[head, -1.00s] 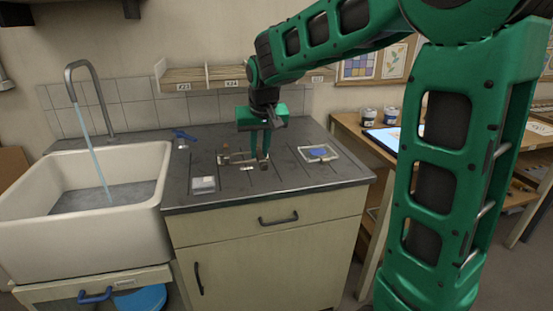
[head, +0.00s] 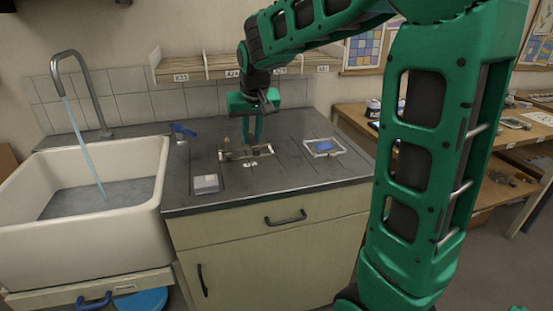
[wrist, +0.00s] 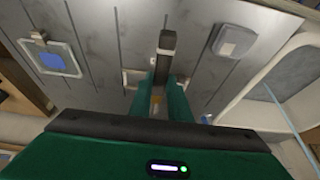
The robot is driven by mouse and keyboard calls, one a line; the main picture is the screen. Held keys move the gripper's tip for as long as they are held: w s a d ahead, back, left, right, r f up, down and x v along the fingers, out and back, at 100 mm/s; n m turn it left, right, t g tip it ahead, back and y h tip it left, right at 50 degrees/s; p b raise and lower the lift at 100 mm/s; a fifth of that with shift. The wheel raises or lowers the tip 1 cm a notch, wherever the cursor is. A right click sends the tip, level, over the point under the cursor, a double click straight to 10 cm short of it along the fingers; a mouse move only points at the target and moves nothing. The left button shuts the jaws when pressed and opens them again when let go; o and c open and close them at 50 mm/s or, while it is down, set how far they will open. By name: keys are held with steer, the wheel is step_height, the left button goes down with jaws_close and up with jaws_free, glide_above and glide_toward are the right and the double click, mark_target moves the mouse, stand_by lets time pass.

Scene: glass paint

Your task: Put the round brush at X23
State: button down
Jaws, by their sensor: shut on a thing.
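My gripper (head: 253,140) is over the back middle of the dark counter, fingers pointing down, just above a low metal rest (head: 236,154). It is shut on a thin thing, most likely the round brush; in the wrist view a small pale-brown piece (wrist: 157,98) shows between the green fingers.
On the counter (head: 290,177) are a white box (head: 205,184), a clear tray (head: 338,147) with a blue pad and a blue-handled item (head: 183,130). A sink (head: 85,235) with running water is at left. A wooden table (head: 350,115) stands at right.

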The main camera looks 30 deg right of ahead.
glide_above(286, 166)
steer(key=s, duration=0.1)
steer(key=f, duration=0.7)
steer(key=shift+s+a, duration=0.2)
steer(key=shift+d+f, duration=0.1)
steer(key=shift+f, duration=1.9)
steer(key=c, duration=1.7)
jaws_free()
steer(key=shift+f, duration=0.1)
steer(key=shift+o, duration=0.2)
